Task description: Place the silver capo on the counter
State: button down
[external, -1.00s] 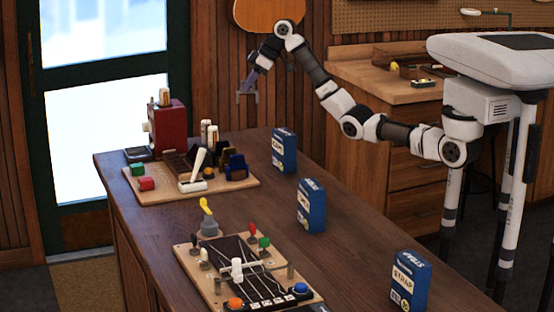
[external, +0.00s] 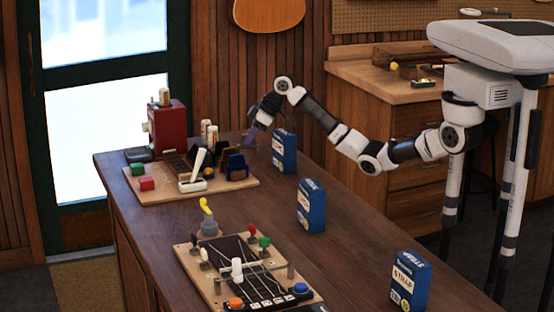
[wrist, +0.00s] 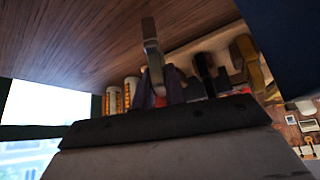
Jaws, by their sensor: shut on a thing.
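The silver capo (wrist: 151,45) shows in the wrist view as a narrow metal piece sticking out from between my gripper fingers. My gripper (wrist: 160,92) is shut on it. In the external view my gripper (external: 249,138) is low over the far end of the dark wooden counter (external: 265,190), between the pedal-like dark blue holder and a blue box. The capo is too small to make out there. The counter top also fills the upper left of the wrist view (wrist: 75,40). I cannot tell whether the capo touches the counter.
A blue box (external: 284,152) stands close to the right of my gripper. A tool board (external: 160,193) with a dark blue holder (external: 236,168) is close on the left. Two more blue boxes (external: 311,206) (external: 408,282) stand along the right edge.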

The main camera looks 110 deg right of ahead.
jog(key=shift+f, duration=0.25)
jog(key=shift+f, duration=0.1)
jog(key=c, duration=1.5)
grip_release()
jog(key=shift+o, duration=0.2)
jog(key=shift+o, duration=0.3)
jog(key=b+v, duration=0.4)
jog(key=v, duration=0.7)
jog(key=shift+r, duration=0.3)
jog(key=shift+o, duration=1.1)
jog(key=shift+s+a+r, duration=0.1)
jog(key=shift+s+r, duration=0.05)
jog(key=shift+s, duration=0.05)
jog(key=o, duration=0.5)
jog(key=shift+r, duration=0.1)
